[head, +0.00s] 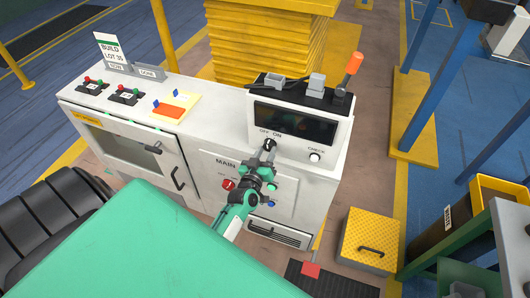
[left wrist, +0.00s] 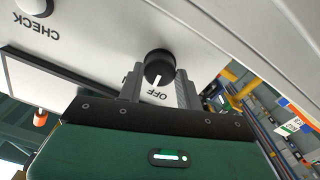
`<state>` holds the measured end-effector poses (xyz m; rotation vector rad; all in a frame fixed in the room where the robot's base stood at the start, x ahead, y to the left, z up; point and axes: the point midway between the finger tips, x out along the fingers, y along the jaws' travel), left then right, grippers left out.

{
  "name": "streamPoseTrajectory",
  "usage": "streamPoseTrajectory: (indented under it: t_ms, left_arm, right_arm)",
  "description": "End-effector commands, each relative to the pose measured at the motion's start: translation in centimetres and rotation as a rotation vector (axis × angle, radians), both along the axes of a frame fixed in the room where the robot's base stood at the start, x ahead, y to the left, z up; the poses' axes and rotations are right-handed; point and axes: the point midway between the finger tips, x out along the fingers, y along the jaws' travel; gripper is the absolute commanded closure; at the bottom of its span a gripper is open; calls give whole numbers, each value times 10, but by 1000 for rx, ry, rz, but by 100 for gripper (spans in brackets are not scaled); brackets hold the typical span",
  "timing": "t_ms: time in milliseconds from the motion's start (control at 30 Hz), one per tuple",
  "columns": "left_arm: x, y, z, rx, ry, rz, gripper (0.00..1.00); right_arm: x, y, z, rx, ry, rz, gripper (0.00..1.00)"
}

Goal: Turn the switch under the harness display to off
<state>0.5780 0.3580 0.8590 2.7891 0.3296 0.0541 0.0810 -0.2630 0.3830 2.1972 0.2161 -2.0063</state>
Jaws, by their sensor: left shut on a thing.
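The harness display (head: 293,122) is a dark screen in a white housing on the bench. Below it is the black switch knob (head: 269,144), with OFF and ON lettered above it. The knob also shows in the left wrist view (left wrist: 158,64), where its white pointer line points toward the upside-down OFF label. My left gripper (head: 268,151) is at the knob, its two fingers on either side and shut on it. The fingers also show in the left wrist view (left wrist: 157,88). The ON label is not visible there. My right gripper is out of view.
A white CHECK button (head: 315,157) sits right of the knob. Below left is a MAIN panel with a red switch (head: 228,184). An orange-handled lever (head: 350,70) stands on the housing. A yellow step box (head: 367,240) is on the floor at right.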

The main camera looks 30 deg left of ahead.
Motion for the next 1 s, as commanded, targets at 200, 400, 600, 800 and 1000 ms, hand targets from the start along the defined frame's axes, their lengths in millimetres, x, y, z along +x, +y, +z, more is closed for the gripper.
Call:
streamPoseTrajectory:
  t_ms: [200, 400, 600, 800, 1000]
  left_arm:
    - [0, 2, 1, -157, -40, 2, 87]
    - [0, 2, 1, -259, -65, 3, 87]
    - [0, 2, 1, -312, -79, 4, 87]
    - [0, 2, 2, -331, -83, 4, 87]
    - [0, 2, 2, -332, -85, 4, 87]
  right_arm:
    - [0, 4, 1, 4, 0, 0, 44]
    - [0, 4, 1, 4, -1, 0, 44]
    - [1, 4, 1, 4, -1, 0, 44]
    - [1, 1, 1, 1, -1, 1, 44]
    - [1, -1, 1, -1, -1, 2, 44]
